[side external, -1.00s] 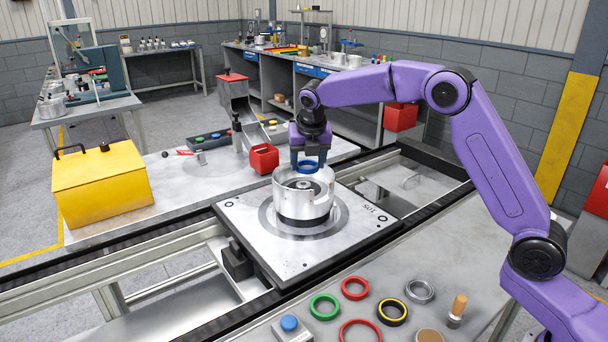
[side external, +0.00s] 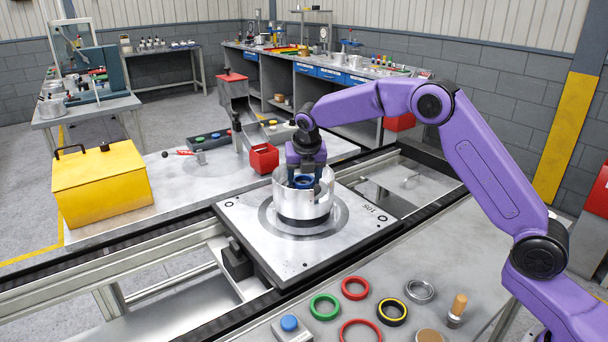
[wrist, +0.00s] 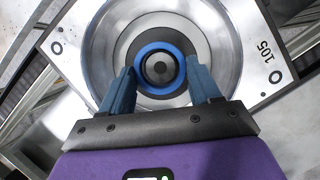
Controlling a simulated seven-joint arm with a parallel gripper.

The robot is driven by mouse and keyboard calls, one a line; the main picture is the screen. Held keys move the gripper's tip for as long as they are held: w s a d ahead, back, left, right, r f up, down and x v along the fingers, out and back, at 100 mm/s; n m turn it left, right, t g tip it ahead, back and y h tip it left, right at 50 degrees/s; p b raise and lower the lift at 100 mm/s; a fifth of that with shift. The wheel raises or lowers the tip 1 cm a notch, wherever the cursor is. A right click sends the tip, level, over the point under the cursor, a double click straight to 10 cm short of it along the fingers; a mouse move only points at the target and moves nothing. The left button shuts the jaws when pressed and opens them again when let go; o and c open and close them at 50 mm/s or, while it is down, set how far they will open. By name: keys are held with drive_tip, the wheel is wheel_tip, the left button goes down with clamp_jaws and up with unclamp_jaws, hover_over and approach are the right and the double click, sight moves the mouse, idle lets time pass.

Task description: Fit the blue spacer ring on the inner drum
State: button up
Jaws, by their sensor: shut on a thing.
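The blue spacer ring (wrist: 136,73) is held between the two fingers of my gripper (wrist: 160,88). In the side view my gripper (side external: 304,178) reaches down into the mouth of the silver drum housing (side external: 288,202), with the ring (side external: 304,181) just inside the rim. In the wrist view the inner drum (wrist: 159,68) shows through the ring, roughly centred in it. I cannot tell whether the ring touches the inner drum. The housing stands upright on the square pallet (side external: 262,262) marked 105.
Green (side external: 324,307), red (side external: 355,288) and black-yellow rings (side external: 392,312) lie on the near bench. A silver ring (side external: 420,291) and a wooden-handled tool (side external: 457,309) are beside them. A red bin (side external: 264,158) stands behind the pallet. A yellow box (side external: 101,185) is at left.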

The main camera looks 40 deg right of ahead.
drive_tip(key=shift+f, duration=0.4)
drive_tip(key=o, duration=1)
drive_tip(key=v, duration=1.3)
drive_tip(key=shift+r, duration=0.15)
